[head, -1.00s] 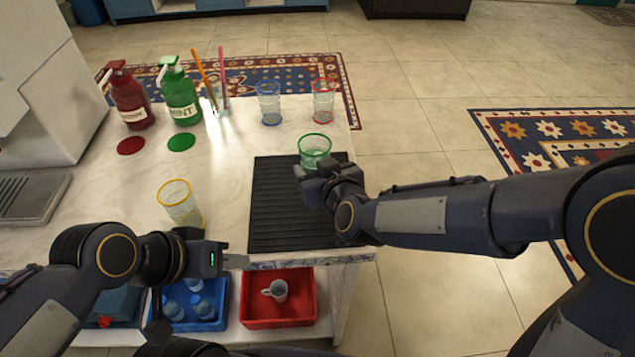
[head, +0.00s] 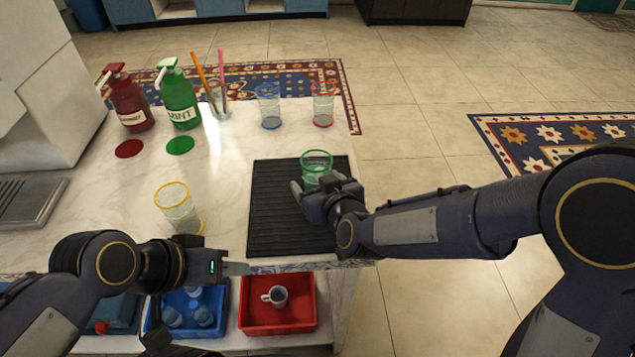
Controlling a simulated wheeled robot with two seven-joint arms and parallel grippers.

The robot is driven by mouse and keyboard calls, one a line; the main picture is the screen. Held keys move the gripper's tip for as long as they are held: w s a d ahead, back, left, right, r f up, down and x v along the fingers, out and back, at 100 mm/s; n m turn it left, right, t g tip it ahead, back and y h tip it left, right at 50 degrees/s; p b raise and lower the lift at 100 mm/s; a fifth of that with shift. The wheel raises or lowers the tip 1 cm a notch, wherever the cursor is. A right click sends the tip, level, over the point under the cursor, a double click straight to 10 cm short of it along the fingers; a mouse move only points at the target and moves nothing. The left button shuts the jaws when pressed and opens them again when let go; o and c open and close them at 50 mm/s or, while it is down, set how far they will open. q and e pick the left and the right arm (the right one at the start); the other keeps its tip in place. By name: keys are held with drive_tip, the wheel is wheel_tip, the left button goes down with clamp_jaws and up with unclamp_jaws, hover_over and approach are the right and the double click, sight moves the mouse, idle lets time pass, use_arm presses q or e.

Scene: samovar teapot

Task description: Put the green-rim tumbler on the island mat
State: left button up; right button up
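The green-rim tumbler (head: 317,165) is upright at the far right part of the black ribbed island mat (head: 275,215). Its lower part is hidden by my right gripper (head: 315,184). That gripper is at the near side of the tumbler, low over the mat, with its fingers spread apart and the tumbler at the opening between them. My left gripper (head: 236,268) is at the counter's front edge, just left of the mat's near corner. Only its side shows, so its opening cannot be told.
A yellow-rim tumbler (head: 176,208) stands left of the mat, near my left arm. Blue-rim (head: 269,106) and red-rim (head: 323,104) tumblers stand at the back. Red (head: 130,105) and green (head: 179,100) pump bottles and a straw holder (head: 219,105) are back left. The middle counter is clear.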

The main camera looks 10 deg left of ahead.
drive_tip(key=shift+r, duration=0.15)
drive_tip(key=shift+s+d+r, duration=0.1)
drive_tip(key=shift+s+r, duration=0.1)
drive_tip(key=p+v, duration=0.1)
drive_tip(key=v, duration=1)
drive_tip(key=shift+s+d+p, duration=0.15)
drive_tip(key=shift+d+p, duration=0.05)
drive_tip(key=shift+p, duration=0.15)
